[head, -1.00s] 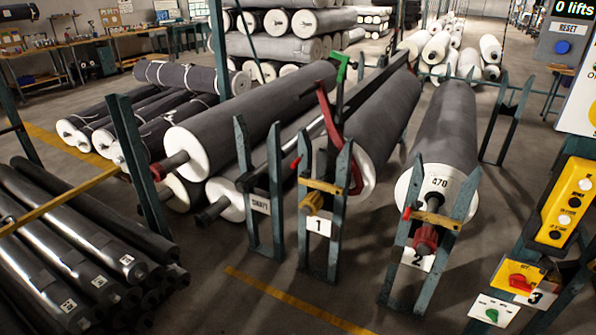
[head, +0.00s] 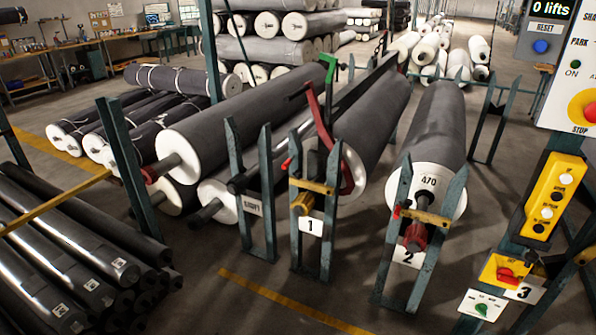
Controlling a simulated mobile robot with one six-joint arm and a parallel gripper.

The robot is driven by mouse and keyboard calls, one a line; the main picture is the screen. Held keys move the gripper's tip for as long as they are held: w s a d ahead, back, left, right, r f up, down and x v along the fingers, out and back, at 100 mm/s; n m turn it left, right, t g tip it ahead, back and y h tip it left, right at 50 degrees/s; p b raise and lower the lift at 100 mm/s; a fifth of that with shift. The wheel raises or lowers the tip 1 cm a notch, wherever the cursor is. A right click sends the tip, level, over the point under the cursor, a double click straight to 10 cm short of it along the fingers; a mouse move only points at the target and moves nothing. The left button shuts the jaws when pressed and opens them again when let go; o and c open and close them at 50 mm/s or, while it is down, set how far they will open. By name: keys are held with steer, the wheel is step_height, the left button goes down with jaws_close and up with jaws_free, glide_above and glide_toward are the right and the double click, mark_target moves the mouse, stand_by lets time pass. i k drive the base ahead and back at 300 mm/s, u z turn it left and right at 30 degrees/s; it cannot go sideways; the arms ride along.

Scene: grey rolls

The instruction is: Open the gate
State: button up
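No part is labelled as a gate. Stand 1, with its white number plate (head: 310,227), has a yellow crossbar (head: 313,187) between its two blue-green posts. Stand 2, with its plate (head: 407,257), has a similar yellow crossbar (head: 426,217) with a red end at left. Both crossbars lie across their posts in front of the roll ends. A longer yellow bar (head: 50,208) slopes across the left, meeting a blue-green post (head: 128,165). I cannot tell which of these is the gate. My gripper is not in view.
A grey roll marked 470 (head: 437,125) lies behind stand 2. A yellow button box (head: 547,195) and control panel (head: 565,85) are at right. Dark rolls (head: 60,260) fill the lower left.

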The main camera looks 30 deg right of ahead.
mark_target(323, 189)
steer(key=z, duration=0.05)
steer(key=i, duration=1)
steer(key=u, duration=0.05)
